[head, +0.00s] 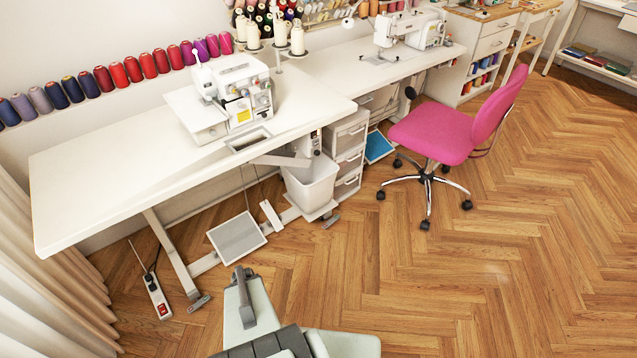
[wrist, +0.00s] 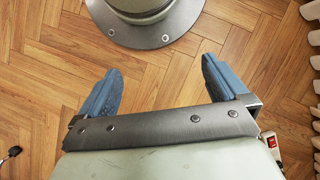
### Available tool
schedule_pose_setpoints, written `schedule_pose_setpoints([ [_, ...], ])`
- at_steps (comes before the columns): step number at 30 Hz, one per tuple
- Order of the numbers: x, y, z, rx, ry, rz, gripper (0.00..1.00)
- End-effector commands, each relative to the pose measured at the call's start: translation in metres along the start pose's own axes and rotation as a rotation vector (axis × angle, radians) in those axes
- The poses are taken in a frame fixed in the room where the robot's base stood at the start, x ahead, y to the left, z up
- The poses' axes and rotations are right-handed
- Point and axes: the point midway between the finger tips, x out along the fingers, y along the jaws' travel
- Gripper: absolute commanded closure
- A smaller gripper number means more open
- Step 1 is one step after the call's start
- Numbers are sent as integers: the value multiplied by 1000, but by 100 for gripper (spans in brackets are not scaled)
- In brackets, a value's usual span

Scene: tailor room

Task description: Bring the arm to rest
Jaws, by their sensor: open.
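My gripper (wrist: 160,68) shows in the wrist view, with its two blue fingers spread wide apart and nothing between them. It is open and empty, hanging over the wooden floor (wrist: 50,60). Beyond the fingertips, at the top of the wrist view, is the round bolted foot of my own base. In the head view, pale green and grey parts of my arm show at the bottom centre, in front of the table. The gripper's fingers cannot be made out in the head view.
A white sewing table (head: 110,175) carries a serger (head: 235,92). Beneath it are a white bin (head: 312,183) and a pedal (head: 237,237). A power strip (head: 157,296) lies near the curtain (head: 45,260). A pink chair (head: 435,133) stands right. The right floor is clear.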

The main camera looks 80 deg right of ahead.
Motion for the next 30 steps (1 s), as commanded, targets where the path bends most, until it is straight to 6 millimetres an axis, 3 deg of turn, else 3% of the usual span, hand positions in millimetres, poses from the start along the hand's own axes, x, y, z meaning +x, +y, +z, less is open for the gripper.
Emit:
schedule_pose_setpoints([
  [12,-14,77,-32,253,51,-164,0],
  [30,-31,205,-60,641,167,-477,0],
])
